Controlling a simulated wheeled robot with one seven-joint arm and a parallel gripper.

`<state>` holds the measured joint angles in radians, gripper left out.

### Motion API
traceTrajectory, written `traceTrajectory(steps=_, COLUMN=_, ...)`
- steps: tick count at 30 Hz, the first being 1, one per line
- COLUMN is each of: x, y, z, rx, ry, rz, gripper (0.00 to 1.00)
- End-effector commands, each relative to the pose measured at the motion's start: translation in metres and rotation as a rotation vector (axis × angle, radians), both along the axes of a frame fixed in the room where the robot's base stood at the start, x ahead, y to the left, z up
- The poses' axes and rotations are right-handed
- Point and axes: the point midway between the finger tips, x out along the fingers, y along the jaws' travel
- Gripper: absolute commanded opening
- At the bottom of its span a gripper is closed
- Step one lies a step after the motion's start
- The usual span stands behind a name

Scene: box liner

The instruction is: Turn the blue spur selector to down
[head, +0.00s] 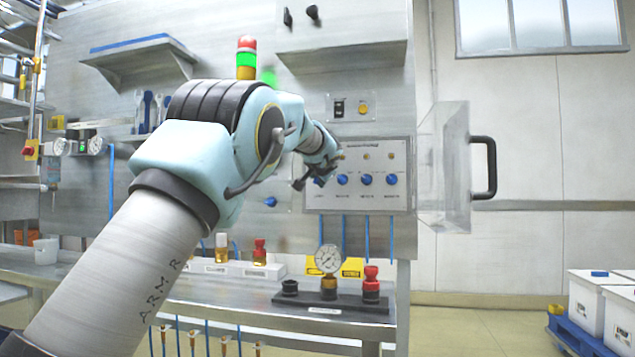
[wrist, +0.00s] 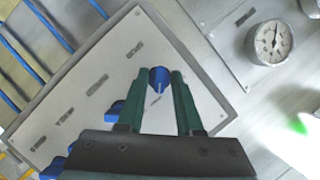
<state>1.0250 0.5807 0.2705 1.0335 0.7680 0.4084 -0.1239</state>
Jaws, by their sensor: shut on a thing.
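A row of blue selector knobs runs along the pale control panel (head: 400,203), also seen in the wrist view (wrist: 88,118). My gripper (head: 304,182) is at the left end of this row in the head view. In the wrist view my gripper (wrist: 159,82) has its two green fingers shut on the end blue knob (wrist: 158,77), one on each side. Its label is too small to read, so I cannot confirm it is the spur selector. Its pointing direction is unclear. In the head view my wrist partly hides this knob.
Neighbouring blue knobs (head: 342,180) sit close to the right. A clear cover (head: 452,165) with a black handle (head: 490,168) stands swung open right of the panel. Blue hoses (head: 367,238) hang below it. A gauge (head: 329,259) stands on the bench.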

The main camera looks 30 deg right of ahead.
Motion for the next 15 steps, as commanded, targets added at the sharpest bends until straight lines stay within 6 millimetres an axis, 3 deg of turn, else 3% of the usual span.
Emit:
traceTrajectory(steps=7, x=0.0000, y=-0.0003, z=0.0008, rx=-0.001, ry=-0.001, rz=-0.001, gripper=0.00)
traceTrajectory(steps=8, x=0.0000, y=-0.0003, z=0.0008, rx=-0.001, ry=-0.001, rz=-0.001, gripper=0.36)
traceTrajectory(steps=10, x=0.0000, y=-0.0003, z=0.0006, rx=-0.001, ry=-0.001, rz=-0.001, gripper=0.44)
traceTrajectory(steps=15, x=0.0000, y=-0.0002, z=0.0003, rx=-0.001, ry=0.000, rz=0.000, gripper=0.45)
